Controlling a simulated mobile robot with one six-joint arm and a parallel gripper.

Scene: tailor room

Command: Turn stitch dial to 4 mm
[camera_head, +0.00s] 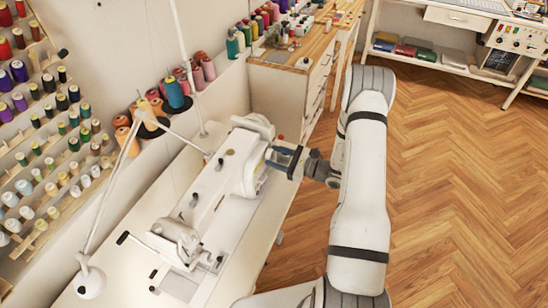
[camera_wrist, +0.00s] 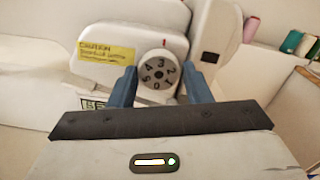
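A yellow caution label (camera_wrist: 106,51) is left of the dial. The machine stands on a white table (camera_head: 125,270). Thread racks (camera_head: 45,130) line the wall at left. A wooden cabinet (camera_head: 290,65) stands behind. The floor (camera_head: 450,180) at right is clear.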

